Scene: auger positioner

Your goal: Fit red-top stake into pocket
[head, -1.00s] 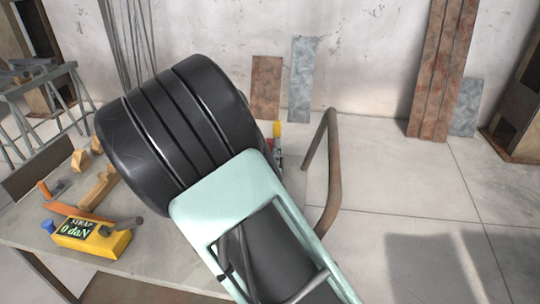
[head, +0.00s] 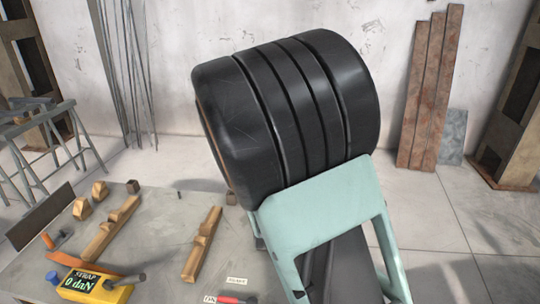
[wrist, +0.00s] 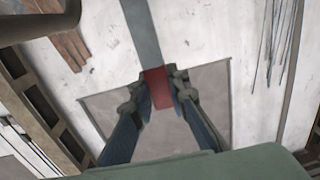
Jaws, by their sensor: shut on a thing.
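In the wrist view my gripper (wrist: 160,92) is shut on the stake (wrist: 142,35), a flat grey bar with a red end (wrist: 157,87). The red end lies between the fingertips, and the grey length runs away to the picture's top edge. In the head view my arm hides the gripper and the stake. I cannot make out the pocket in either view.
The grey table (head: 150,235) holds notched wooden blocks (head: 202,245), a yellow strap gauge (head: 95,289) reading 0 daN and an orange-handled tool (head: 80,262). A sawhorse (head: 50,135) stands left. Rusty planks (head: 430,95) lean on the wall. Floor at right is clear.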

